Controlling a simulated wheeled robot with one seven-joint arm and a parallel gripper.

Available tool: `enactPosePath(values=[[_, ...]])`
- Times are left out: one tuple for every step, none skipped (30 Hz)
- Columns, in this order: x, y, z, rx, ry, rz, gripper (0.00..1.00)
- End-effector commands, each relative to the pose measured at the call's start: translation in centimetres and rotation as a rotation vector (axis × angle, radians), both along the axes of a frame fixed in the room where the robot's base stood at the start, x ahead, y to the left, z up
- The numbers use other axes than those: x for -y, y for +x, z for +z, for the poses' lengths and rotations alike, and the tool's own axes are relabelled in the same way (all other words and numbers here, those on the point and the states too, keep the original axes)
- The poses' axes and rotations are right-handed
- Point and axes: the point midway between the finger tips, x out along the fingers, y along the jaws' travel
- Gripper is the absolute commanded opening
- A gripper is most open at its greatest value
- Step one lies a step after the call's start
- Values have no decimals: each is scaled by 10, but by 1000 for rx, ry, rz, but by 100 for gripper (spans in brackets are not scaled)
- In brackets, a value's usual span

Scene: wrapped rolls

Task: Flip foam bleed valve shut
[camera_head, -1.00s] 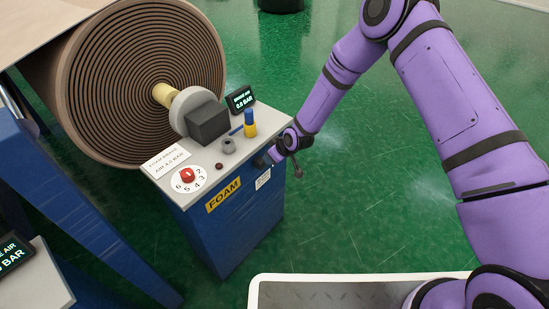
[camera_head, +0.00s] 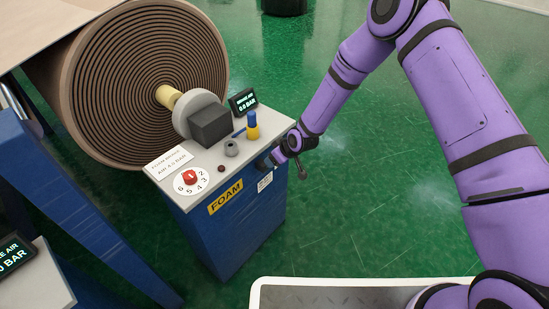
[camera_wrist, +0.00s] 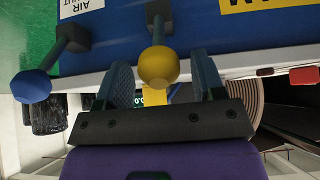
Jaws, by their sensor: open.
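The blue FOAM cabinet (camera_head: 235,235) stands at centre. In the wrist view, its blue face (camera_wrist: 220,32) carries a yellow ball knob (camera_wrist: 158,66) on a dark stalk and a blue faceted knob (camera_wrist: 31,86) on another stalk to the left. A white label (camera_wrist: 78,7) reading AIR and partly cut-off words is near the stalks. I cannot tell for sure which knob is the bleed valve. My gripper (camera_wrist: 161,76) is open, with one finger on each side of the yellow knob; contact is not clear. In the head view its tips are small beside the cabinet's right front.
A large wrapped roll (camera_head: 130,85) is behind left. Blue framework (camera_head: 75,215) stands left. Green floor is clear at right.

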Motion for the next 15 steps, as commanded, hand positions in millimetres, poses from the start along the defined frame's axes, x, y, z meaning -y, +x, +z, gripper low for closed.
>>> enactPosePath(values=[[4, -2, 7, 1, 0, -1, 63], [6, -4, 11, 1, 0, -1, 63], [10, -6, 18, 3, 1, -1, 63], [12, -8, 22, 2, 0, -1, 63], [15, -10, 27, 3, 1, -1, 63], [18, -13, 33, 2, 0, -1, 63], [20, -15, 37, 2, 0, -1, 63], [23, -16, 42, 3, 1, -1, 63], [26, -19, 48, 3, 1, -1, 63], [28, -20, 52, 3, 1, -1, 63], [30, -22, 56, 3, 1, -1, 63], [32, -25, 60, 2, 1, -1, 63], [34, -26, 63, 3, 1, -1, 63], [35, -27, 66, 3, 1, -1, 63], [37, -28, 69, 2, 2, -1, 63]])
